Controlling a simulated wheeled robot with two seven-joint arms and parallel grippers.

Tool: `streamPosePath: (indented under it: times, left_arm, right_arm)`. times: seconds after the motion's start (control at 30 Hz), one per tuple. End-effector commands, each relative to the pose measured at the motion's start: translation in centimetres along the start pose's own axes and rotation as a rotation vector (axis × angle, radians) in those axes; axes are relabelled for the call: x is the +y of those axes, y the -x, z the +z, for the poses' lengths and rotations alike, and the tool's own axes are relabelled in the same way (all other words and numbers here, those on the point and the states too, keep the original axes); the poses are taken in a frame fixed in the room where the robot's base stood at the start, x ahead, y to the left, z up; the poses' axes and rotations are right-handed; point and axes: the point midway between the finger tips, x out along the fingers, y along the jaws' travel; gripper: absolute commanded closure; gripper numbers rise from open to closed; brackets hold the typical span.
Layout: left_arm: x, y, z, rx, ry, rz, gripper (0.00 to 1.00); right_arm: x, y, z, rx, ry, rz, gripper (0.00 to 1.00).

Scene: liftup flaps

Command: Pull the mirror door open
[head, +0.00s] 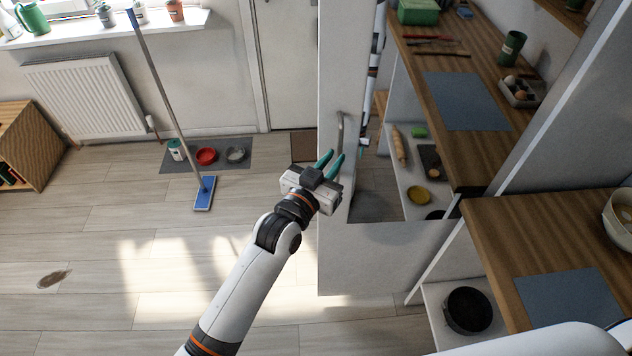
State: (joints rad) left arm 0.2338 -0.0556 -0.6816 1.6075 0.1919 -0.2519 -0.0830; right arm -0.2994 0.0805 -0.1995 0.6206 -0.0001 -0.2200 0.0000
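The mirror door is a tall white panel (340,262) with a mirror (371,207) set in it, standing upright in the middle of the head view. A curved metal handle (341,125) is fixed near its left side. My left gripper (332,156) reaches up from below, its teal fingers apart at the lower end of the handle. The right finger overlaps the handle in the picture; I cannot tell whether it touches. Nothing shows gripped between the fingers. My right gripper is out of view; a white part of my body shows at the bottom right.
A wooden counter (500,222) with a blue mat (568,298) and a bowl (619,217) stands at the right. A dark pot (468,310) is on the shelf below. A mop (204,192) leans near the radiator (85,95). The floor left of the door is mostly clear.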

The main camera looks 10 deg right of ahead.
Motion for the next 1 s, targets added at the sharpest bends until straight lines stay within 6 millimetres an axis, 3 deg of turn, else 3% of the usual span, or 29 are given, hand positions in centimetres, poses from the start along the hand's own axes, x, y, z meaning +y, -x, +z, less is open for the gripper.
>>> streamPosePath:
  times: [0.2, 0.4, 1.0]
  left_arm:
    - [0.0, 4.7, -0.3, 0.0, -0.001, 0.0, 0.83]
    - [0.0, 7.3, -0.2, 0.0, 0.0, 0.0, 0.83]
    - [0.0, 8.0, 0.0, 0.0, 0.0, -0.001, 0.83]
  right_arm:
    - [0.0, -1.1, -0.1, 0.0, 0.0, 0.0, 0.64]
    - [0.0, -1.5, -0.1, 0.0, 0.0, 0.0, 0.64]
    - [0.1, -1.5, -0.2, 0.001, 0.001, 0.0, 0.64]
